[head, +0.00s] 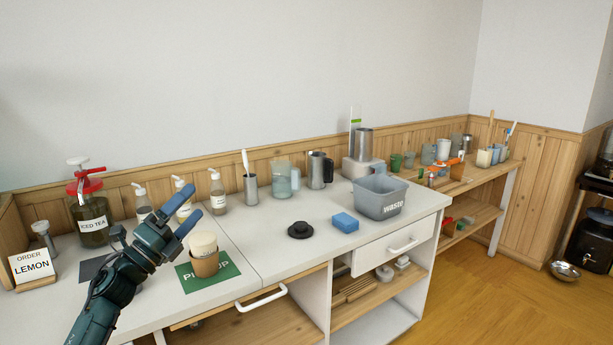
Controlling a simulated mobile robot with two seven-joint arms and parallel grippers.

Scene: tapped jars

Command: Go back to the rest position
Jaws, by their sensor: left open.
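My left gripper (173,222) is in the head view at the lower left, above the counter's front part. Its two blue fingers are apart, with nothing visible between them. A lidded cup with a brown sleeve (205,262) stands upright on the green pickup mat (227,268), just right of the gripper. The fingers look apart from the cup. A glass jar labelled ICED TEA (93,228) with a red top and tap stands at the back left. An order card reading LEMON (34,269) stands at the far left. My right gripper is not in view.
Several pump bottles (218,194) stand along the back wall. A grey waste bin (380,197), a blue sponge (345,222) and a black lid-like object (300,230) are on the right part of the counter. The counter between mat and sponge is mostly clear. A drawer handle (262,299) sticks out in front.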

